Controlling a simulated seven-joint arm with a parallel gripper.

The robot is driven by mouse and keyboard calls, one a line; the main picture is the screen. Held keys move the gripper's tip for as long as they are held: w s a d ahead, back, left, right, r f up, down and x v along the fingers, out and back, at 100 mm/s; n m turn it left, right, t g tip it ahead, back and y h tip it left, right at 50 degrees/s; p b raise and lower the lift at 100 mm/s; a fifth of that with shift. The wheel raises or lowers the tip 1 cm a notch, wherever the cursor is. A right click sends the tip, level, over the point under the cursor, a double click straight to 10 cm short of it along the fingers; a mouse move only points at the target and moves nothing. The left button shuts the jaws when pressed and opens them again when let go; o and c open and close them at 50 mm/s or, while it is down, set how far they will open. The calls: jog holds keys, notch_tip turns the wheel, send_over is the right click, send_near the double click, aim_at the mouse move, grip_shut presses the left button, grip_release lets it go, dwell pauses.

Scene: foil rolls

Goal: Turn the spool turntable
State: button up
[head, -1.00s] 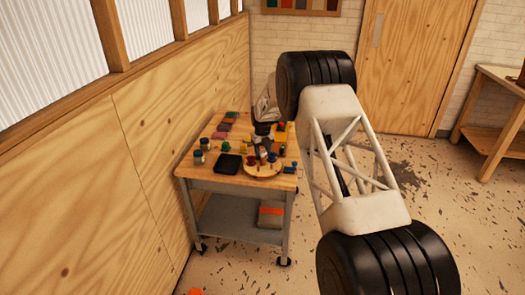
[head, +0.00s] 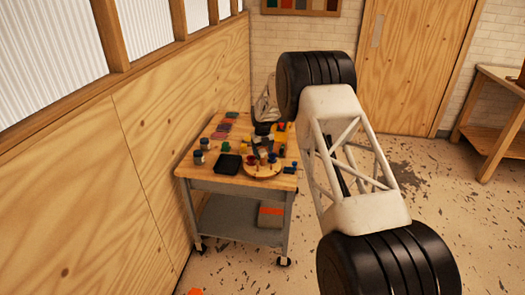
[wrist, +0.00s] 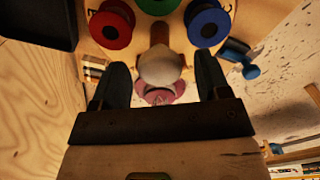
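The round wooden spool turntable (head: 262,175) sits at the front right of the cart top, with coloured spools on it. In the wrist view it carries a red spool (wrist: 112,24), a green spool (wrist: 156,4) and a blue spool (wrist: 208,22), with letters marked by them. A pale round knob (wrist: 160,66) on a brown post stands between the fingers of my gripper (wrist: 160,62). My gripper is open, with narrow gaps showing on both sides of the knob.
The cart (head: 215,179) also holds a black tray (head: 228,164), small jars (head: 199,157) and coloured blocks. A blue piece (wrist: 238,60) lies right of my gripper in the wrist view. A plywood wall stands left of the cart; open floor lies right.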

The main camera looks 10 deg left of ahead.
jog(key=shift+r, duration=3.9)
jog(key=shift+c, duration=0.3)
jog(key=shift+s+d+f, duration=0.15)
jog(key=shift+d+f, duration=0.05)
jog(key=c, duration=0.7)
jog(key=shift+s+d+f+n+y, duration=0.4)
jog(key=shift+d+n, duration=0.1)
jog(key=shift+n, duration=0.1)
jog(key=c, duration=0.5)
jog(key=s+d+f+n+y, duration=0.1)
jog(key=d+n, duration=0.1)
jog(key=s+d+f+n+g+y, duration=0.1)
jog(key=s+d+f+n+y, duration=0.1)
jog(key=shift+y, duration=0.3)
grip_shut()
jog(key=s+d+f+n+t+y, duration=0.1)
jog(key=s+d+f+n+y, duration=0.1)
jog(key=d+n+y, duration=0.3)
jog(key=shift+s+d+n+t, duration=0.3)
jog(key=shift+d+t, duration=0.1)
jog(key=shift+d, duration=0.95)
